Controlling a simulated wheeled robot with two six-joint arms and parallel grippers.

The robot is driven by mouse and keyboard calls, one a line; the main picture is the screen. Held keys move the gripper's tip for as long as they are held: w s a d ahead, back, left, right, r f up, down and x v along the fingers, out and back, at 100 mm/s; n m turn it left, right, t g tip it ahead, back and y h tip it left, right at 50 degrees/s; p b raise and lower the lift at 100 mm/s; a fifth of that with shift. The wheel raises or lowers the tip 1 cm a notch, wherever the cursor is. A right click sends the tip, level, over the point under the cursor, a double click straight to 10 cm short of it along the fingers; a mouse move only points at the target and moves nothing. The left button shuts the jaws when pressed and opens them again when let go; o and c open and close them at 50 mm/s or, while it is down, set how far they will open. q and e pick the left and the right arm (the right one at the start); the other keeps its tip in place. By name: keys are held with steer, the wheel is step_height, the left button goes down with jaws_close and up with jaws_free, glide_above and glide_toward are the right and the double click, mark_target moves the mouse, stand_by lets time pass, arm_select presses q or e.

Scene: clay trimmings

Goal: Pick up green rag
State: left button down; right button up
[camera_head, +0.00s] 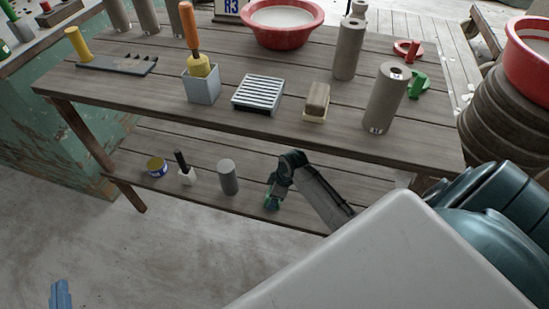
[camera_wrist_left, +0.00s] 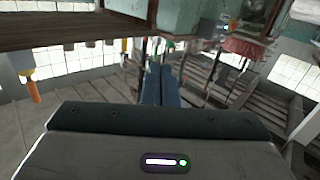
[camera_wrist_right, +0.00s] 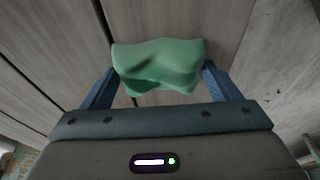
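The green rag (camera_wrist_right: 158,68) is a crumpled cloth in the right wrist view, over grey planks. In the head view only a little green (camera_head: 271,202) shows on the lower shelf, beside my right gripper. My right gripper (camera_wrist_right: 158,80) is open wide, with its blue fingers on either side of the rag and their tips partly hidden by it. I see no clear squeeze on the cloth. My left gripper (camera_head: 61,295) is low at the left in the head view, away from the table. In the left wrist view (camera_wrist_left: 160,85) its fingers are together and empty.
The lower shelf (camera_head: 140,150) also holds a blue-and-yellow tin (camera_head: 156,167), a black-handled brush (camera_head: 185,170) and a grey cylinder (camera_head: 228,177). The wooden tabletop (camera_head: 290,130) overhangs it, with clay cylinders, a grey cup and a red basin (camera_head: 283,40) above.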

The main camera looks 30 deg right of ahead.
steer(key=shift+r, duration=0.1)
steer(key=shift+r, duration=0.15)
step_height(320, 180, up, 3)
steer(key=shift+r+p, duration=0.1)
steer(key=shift+p, duration=0.55)
steer(key=s, duration=0.2)
steer(key=s+d, duration=0.1)
steer(key=s+d+p, duration=0.1)
steer(key=s, duration=0.1)
steer(key=shift+s+r, duration=0.25)
steer(key=shift+s, duration=0.05)
arm_select(q)
steer(key=s+f+g+p, duration=0.1)
steer(key=s+f+g, duration=0.7)
steer(key=f, duration=0.1)
steer(key=shift+s+d+f+g, duration=0.15)
steer(key=shift+d+f+g, duration=0.2)
steer(key=shift+d+g, duration=0.05)
arm_select(e)
steer(key=s+d, duration=0.1)
steer(key=s, duration=0.2)
steer(key=s+d, duration=0.1)
steer(key=s, duration=0.2)
steer(key=s+d+r, duration=0.1)
steer(key=s, duration=0.2)
steer(key=shift+s, duration=0.3)
